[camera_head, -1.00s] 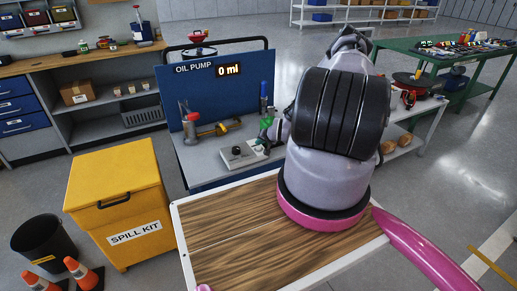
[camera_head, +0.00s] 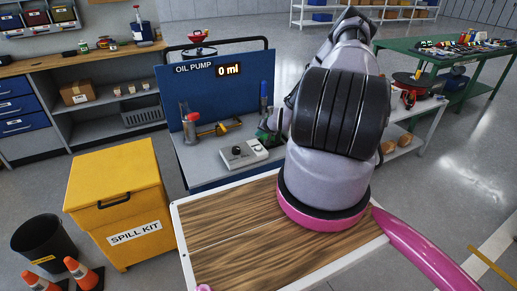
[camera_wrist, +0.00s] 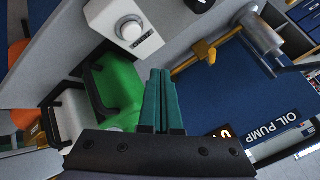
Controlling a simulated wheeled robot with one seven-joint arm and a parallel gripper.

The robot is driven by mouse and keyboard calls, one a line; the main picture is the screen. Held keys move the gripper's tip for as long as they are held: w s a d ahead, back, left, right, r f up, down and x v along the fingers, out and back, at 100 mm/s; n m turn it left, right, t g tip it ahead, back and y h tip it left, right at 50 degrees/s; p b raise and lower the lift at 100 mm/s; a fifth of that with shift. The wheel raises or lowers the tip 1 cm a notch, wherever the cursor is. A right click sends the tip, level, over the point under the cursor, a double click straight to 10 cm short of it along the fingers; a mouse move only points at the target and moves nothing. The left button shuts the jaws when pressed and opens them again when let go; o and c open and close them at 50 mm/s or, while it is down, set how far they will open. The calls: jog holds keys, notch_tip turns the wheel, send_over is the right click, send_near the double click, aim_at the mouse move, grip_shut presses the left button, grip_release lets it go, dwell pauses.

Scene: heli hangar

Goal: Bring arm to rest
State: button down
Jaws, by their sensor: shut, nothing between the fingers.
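My gripper (camera_wrist: 163,74) shows in the wrist view with its two teal fingers together and nothing between them. A green container (camera_wrist: 120,88) is beside the fingers on the left of that view; I cannot tell whether they touch. My arm is raised and bent in the head view, in front of the oil pump bench (camera_head: 212,172). Its thick links hide part of the bench's right side. The blue oil pump panel (camera_head: 228,92) reads "0 ml".
A grey control box with a knob (camera_head: 244,153) and a brass valve fitting (camera_head: 217,128) are on the bench. A yellow spill kit bin (camera_head: 122,200) stands at the left, with a black bucket (camera_head: 45,247) and cones. A green table (camera_head: 468,62) is at the right.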

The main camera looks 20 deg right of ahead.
dwell(0.4)
jog(key=s+a+r+n+g+h, duration=0.1)
jog(key=s+a+r+n, duration=0.15)
jog(key=r, duration=1.65)
jog(key=s+a+r+n+g, duration=0.15)
jog(key=s+a+r, duration=0.25)
jog(key=r, duration=1.6)
jog(key=s+a+r, duration=0.3)
jog(key=s+r, duration=0.4)
jog(key=s+a+r, duration=0.4)
jog(key=s+r, duration=0.2)
jog(key=r, duration=0.1)
jog(key=s+a+r+y, duration=0.1)
jog(key=s+a+r, duration=0.1)
jog(key=s, duration=0.6)
jog(key=s+a+r+y, duration=0.1)
jog(key=s+a+r, duration=0.1)
jog(key=s, duration=0.6)
jog(key=shift+a+r+m, duration=0.35)
jog(key=shift+r+m, duration=0.05)
jog(key=shift+r, duration=0.2)
